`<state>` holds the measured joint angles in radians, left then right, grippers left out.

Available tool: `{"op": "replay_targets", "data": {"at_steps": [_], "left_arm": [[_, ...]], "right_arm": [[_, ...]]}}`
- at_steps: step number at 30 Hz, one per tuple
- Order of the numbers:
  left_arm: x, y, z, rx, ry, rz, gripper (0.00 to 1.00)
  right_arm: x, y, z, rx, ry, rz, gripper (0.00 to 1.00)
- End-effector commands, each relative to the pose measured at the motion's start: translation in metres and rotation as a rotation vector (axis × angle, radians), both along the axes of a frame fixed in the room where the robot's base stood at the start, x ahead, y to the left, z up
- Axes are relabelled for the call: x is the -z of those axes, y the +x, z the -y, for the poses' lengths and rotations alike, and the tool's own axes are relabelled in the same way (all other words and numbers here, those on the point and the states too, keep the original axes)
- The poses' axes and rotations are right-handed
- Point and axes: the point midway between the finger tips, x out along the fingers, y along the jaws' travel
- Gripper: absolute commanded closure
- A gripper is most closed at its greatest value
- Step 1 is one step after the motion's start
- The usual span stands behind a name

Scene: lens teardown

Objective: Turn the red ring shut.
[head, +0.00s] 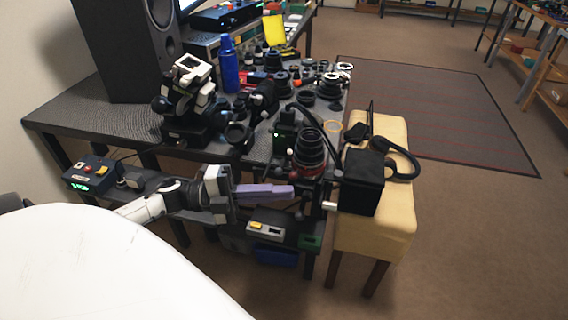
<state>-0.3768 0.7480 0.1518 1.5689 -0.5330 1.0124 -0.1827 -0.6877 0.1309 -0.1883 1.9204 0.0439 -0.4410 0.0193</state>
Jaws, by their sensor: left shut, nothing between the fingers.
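A black ribbed lens (310,147) stands upright on a dark rig at the front edge of the bench. The red ring (307,172) shows as a thin band around its lower part. My left gripper (291,192) comes in from the left with long purple fingers, shut with nothing between them. Its fingertips are just left of and slightly below the red ring in the picture; I cannot tell whether they touch it. The ring's far side is hidden. My right gripper is not in view.
A black box (363,182) and headphones (401,160) rest on a yellow-topped stool (390,215), close to the lens's right. Many lens parts crowd the dark bench (90,112) behind, beside a blue bottle (229,68). A white rounded surface (90,265) fills the lower left.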

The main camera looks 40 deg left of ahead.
Motion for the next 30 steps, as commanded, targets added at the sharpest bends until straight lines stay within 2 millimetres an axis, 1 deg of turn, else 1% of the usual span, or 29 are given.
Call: {"op": "replay_targets", "data": {"at_steps": [1,3,9,12,17,30], "left_arm": [[0.007,-0.009,-0.009,0.001,0.002,-0.006,1.00],[0.007,-0.019,-0.021,0.001,0.002,-0.005,1.00],[0.008,-0.040,-0.046,0.002,0.000,-0.002,1.00],[0.008,-0.046,-0.052,0.003,-0.001,-0.002,1.00],[0.007,-0.049,-0.056,0.003,0.000,0.000,1.00],[0.007,-0.048,-0.055,0.003,-0.001,0.000,1.00]], "right_arm": [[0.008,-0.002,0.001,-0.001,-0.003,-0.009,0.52],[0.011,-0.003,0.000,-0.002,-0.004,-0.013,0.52],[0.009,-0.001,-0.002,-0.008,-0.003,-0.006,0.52],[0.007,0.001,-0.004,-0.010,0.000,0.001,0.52],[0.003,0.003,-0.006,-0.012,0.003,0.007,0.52],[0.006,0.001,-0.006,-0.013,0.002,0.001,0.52]]}}
